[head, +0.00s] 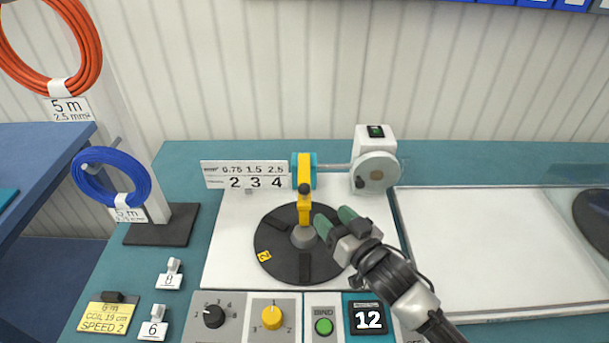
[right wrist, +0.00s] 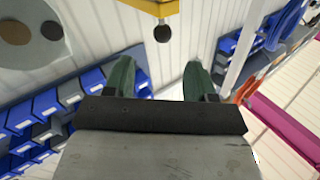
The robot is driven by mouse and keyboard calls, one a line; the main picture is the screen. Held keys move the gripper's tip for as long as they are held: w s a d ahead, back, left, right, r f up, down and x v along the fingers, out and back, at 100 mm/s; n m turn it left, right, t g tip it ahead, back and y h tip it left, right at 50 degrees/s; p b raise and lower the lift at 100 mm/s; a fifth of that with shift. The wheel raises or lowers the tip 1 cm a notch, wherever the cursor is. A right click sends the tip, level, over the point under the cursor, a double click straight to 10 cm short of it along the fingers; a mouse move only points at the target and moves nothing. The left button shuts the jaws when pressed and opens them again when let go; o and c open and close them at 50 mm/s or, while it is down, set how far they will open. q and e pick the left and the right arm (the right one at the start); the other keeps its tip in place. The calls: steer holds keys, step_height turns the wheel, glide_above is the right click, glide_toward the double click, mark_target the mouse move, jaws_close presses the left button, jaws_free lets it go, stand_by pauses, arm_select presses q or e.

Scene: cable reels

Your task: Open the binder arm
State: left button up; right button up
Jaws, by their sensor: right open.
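The yellow binder arm (head: 304,210) runs from the teal and yellow block (head: 304,168) at the back down towards the grey hub of the black reel disc (head: 280,262). A dark knob (head: 304,188) sits on the arm. In the right wrist view the yellow arm (right wrist: 140,8) crosses the top edge, with the knob (right wrist: 162,33) hanging between my fingers' directions. My right gripper (head: 334,218) is open, its green fingers just right of the arm over the disc. The wrist view shows the jaws (right wrist: 158,68) apart and empty. My left gripper is out of view.
A white and grey motor unit (head: 375,165) stands behind on the right. A number plate (head: 245,176) stands left of the block. A control panel with a black dial (head: 214,316), yellow dial (head: 272,317), green button (head: 323,326) and display (head: 368,318) lies in front. Blue coil (head: 110,177) at left.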

mark_target(308, 192)
steer(key=x, duration=0.3)
steer(key=r+p+x, duration=0.1)
steer(key=x, duration=0.1)
steer(key=shift+w+a, duration=0.15)
steer(key=shift+a, duration=0.25)
steer(key=x, duration=0.4)
steer(key=shift+w+d+f, duration=0.1)
steer(key=shift+f, duration=0.1)
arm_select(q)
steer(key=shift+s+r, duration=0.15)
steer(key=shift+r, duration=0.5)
arm_select(e)
steer(key=shift+w+a, duration=0.3)
steer(key=shift+w, duration=0.1)
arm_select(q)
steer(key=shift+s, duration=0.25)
arm_select(e)
jaws_close()
